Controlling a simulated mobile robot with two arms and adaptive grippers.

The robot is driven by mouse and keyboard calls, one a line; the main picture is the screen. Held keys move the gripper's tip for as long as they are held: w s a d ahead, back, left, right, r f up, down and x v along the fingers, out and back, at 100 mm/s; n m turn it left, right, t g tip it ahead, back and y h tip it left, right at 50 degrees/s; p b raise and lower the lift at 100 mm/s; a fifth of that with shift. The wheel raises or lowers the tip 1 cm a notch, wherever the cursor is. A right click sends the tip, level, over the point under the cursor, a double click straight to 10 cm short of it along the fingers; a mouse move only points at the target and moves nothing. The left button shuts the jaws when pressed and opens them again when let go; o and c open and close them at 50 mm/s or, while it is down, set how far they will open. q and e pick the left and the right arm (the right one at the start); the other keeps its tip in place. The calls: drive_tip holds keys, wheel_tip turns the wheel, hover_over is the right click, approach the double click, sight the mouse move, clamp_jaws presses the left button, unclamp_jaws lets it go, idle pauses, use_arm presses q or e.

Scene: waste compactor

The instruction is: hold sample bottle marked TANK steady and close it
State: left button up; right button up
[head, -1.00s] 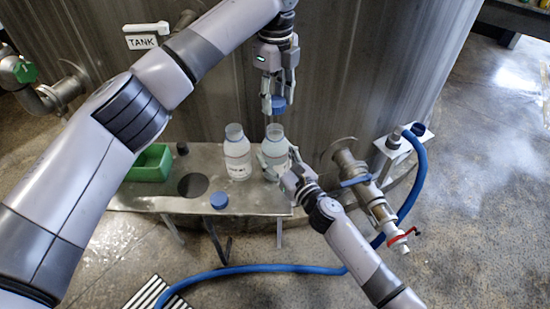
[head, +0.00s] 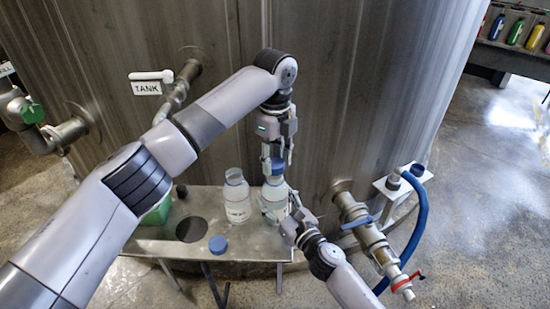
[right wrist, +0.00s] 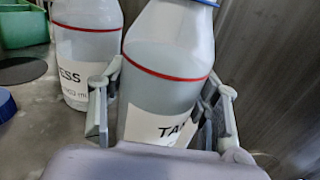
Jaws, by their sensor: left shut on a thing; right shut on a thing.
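The bottle whose label starts "TA" (right wrist: 165,75) stands on the steel bench; it also shows in the head view (head: 273,194). My right gripper (head: 276,213) is shut around its body from the front right. My left gripper (head: 277,158) points down from above, shut on a blue cap (head: 277,168). The cap is at the bottle's mouth. The blue rim (right wrist: 205,2) shows at the top edge of the right wrist view, apparently on the mouth; whether it is threaded cannot be told.
A second, open bottle (head: 237,202), labelled "...ESS", stands close on the left. A loose blue cap (head: 218,244) lies near the bench's front edge. A green bin (head: 157,214) is farther left. A pipe valve (head: 360,222) and blue hose (head: 415,225) are to the right.

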sight(275, 197)
use_arm(q)
drive_tip(key=shift+f, duration=0.9)
drive_tip(key=shift+f, duration=0.55)
drive_tip(key=m, duration=0.9)
drive_tip(key=shift+m, duration=0.3)
drive_tip(key=m, duration=0.7)
drive_tip(key=o, duration=0.7)
